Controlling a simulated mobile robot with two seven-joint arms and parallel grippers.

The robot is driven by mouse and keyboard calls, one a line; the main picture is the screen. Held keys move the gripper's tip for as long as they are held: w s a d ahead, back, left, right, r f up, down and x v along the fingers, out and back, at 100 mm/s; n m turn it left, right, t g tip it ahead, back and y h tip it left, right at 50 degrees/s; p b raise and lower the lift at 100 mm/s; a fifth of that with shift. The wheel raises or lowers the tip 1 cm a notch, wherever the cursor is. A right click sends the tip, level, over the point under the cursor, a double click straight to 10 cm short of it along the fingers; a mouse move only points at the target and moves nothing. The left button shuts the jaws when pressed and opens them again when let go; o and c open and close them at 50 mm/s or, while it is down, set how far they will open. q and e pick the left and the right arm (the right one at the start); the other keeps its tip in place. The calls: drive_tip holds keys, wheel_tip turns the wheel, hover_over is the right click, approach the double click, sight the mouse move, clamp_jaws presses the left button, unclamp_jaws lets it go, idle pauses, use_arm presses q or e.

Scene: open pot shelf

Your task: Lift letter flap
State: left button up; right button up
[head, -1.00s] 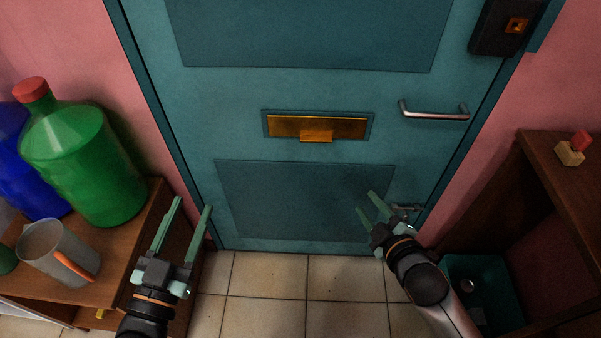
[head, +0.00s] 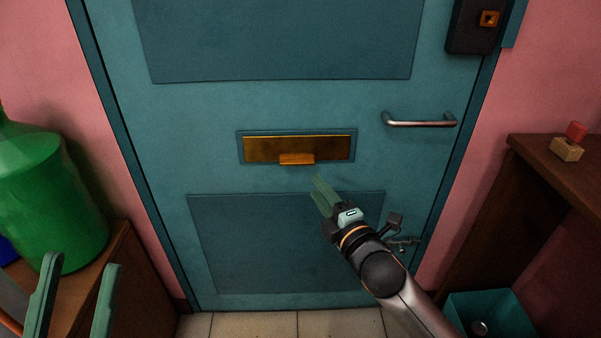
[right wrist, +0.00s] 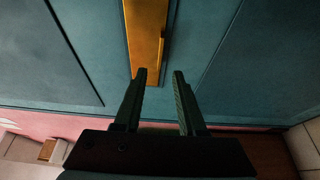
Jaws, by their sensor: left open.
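The brass letter flap (head: 270,149) sits in a rectangular frame on the teal door (head: 290,100) and looks closed, with a small tab (head: 297,159) at its lower edge. My right gripper (head: 318,181) is below and slightly right of the tab, apart from it. In the right wrist view the flap (right wrist: 146,30) lies beyond the fingertips of my right gripper (right wrist: 160,74), which stand apart with nothing between them. My left gripper (head: 82,263) is open and empty at the lower left, in front of the shelf.
A green bottle (head: 50,190) stands on the wooden shelf (head: 125,270) at left. A door handle (head: 420,123) is right of the flap. A brown shelf (head: 560,175) with small blocks (head: 568,150) and a teal bin (head: 490,307) are at right.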

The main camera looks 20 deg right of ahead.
sight(298, 165)
drive_tip(key=w, duration=0.3)
drive_tip(key=w+b, duration=0.1)
drive_tip(key=w, duration=0.1)
drive_tip(key=w+a+b, duration=0.1)
drive_tip(key=w, duration=0.2)
drive_tip(key=shift+w, duration=0.35)
drive_tip(key=shift+c, duration=0.2)
clamp_jaws()
drive_tip(key=shift+f, duration=0.1)
idle(0.7)
